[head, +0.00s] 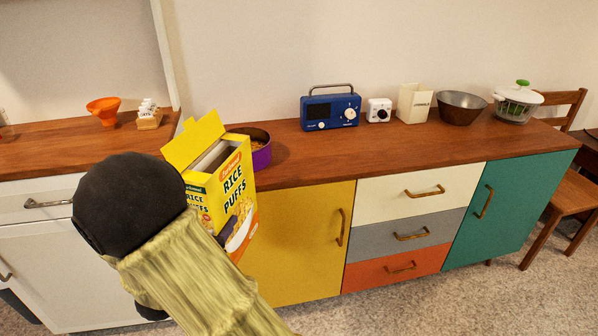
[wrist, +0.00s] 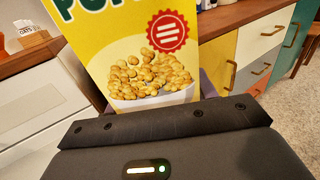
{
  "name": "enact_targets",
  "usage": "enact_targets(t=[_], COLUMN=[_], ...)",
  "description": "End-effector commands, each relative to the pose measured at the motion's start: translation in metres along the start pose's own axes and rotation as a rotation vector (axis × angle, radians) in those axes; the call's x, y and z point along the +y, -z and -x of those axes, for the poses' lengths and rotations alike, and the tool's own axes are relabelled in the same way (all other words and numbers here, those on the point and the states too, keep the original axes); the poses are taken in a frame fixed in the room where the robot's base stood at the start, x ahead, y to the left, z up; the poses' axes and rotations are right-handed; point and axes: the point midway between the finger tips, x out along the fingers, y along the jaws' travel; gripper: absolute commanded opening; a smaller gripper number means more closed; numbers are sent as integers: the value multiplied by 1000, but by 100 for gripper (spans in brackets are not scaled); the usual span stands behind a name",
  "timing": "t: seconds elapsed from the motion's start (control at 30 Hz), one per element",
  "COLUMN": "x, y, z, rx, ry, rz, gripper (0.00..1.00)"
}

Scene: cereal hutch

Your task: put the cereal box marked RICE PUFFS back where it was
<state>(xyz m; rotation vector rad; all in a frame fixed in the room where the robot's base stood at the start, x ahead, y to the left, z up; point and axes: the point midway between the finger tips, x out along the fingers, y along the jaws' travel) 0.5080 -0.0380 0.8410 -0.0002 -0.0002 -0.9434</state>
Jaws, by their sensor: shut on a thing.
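The yellow cereal box marked RICE PUFFS (head: 234,190) is held upright, slightly tilted, in front of the counter edge, with its top flap open. In the wrist view its printed front (wrist: 140,50) fills the upper middle. My gripper (wrist: 165,105) is shut on the box's lower part; its fingers are mostly hidden. In the head view my dark wrist and arm cover the gripper and part of the box. A purple round container (head: 262,158) stands on the counter right behind the box, partly hidden by it, with something brown inside.
On the wooden counter (head: 310,160) stand a blue radio (head: 331,112), a white timer (head: 379,110), a cream canister (head: 414,104), a dark bowl (head: 461,107) and a salad spinner (head: 516,102). At left are an orange funnel (head: 104,110) and a small wooden rack (head: 149,118).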

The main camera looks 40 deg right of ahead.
Motion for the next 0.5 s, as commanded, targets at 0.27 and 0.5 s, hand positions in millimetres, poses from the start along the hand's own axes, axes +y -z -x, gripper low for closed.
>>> enact_targets(t=[0.27, 0.5], x=[-4, -19], y=[88, 160], z=[-8, -8], rx=[-4, -4], ry=[-1, -19], rz=[11, 12], gripper=[18, 18])
